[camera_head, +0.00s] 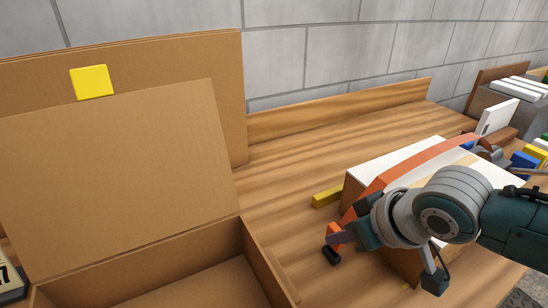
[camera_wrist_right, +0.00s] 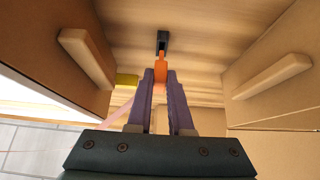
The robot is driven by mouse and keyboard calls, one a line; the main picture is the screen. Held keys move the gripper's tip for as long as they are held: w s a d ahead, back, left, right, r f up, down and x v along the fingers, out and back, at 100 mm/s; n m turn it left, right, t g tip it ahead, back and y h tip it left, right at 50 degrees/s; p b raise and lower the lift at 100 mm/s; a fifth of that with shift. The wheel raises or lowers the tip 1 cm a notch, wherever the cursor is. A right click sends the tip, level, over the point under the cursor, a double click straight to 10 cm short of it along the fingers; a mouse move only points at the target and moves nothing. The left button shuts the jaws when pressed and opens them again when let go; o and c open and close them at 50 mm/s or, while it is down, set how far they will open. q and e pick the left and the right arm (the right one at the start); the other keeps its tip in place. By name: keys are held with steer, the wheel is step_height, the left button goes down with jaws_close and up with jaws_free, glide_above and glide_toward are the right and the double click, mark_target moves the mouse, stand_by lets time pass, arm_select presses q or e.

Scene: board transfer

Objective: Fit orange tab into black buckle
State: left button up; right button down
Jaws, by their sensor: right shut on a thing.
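The orange tab (camera_head: 334,231) is the end of an orange strap (camera_head: 420,160) that runs over the box with the white top. My right gripper (camera_head: 341,238) is shut on the tab, and its purple fingers (camera_wrist_right: 160,78) show on both sides of it in the right wrist view. The tab's free end (camera_wrist_right: 161,60) points at the black buckle (camera_wrist_right: 162,40). The two look close or touching there; I cannot tell whether the tab is inside. In the head view the buckle (camera_head: 331,256) lies on the table just below the tab. My left gripper is not in view.
A large open cardboard box (camera_head: 262,265) fills the left, with a yellow square (camera_head: 91,82) on it. A yellow block (camera_head: 327,196) lies beside the strapped box (camera_head: 355,190). Several coloured blocks and a grey bin (camera_head: 490,100) stand at the right. The table behind the boxes is clear.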

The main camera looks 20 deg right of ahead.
mark_target(342, 247)
steer(key=shift+f+b, duration=0.3)
steer(key=shift+f, duration=0.2)
stand_by(0.4)
steer(key=shift+f+b, duration=0.7)
steer(key=shift+f, duration=0.35)
steer(key=c, duration=0.8)
jaws_free()
steer(key=shift+o, duration=0.3)
steer(key=shift+r, duration=0.1)
